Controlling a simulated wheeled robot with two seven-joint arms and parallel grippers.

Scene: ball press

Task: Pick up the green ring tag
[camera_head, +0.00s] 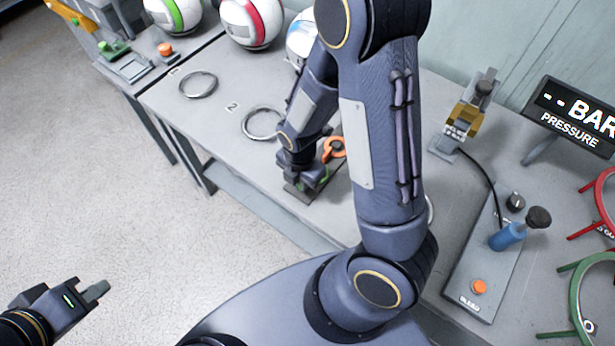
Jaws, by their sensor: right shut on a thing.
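My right gripper (304,180) reaches down to a small dark plate (297,193) on the table and is shut. A small patch of green (319,178) shows at its fingers, apparently the green ring tag; most of it is hidden by the gripper, so its shape cannot be made out. An orange ring tag (334,147) stands just behind the gripper, beside the green one. My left gripper (97,291) is low at the left, over the floor and away from the table; whether its jaws are apart is unclear.
Two metal rings (198,85) lie on the table (190,118), with balls (251,20) behind. A gauge device (466,115), pressure display (575,112), and pump panel with an orange button (479,287) stand right. Red (606,200) and green (577,300) hoops sit at the right edge.

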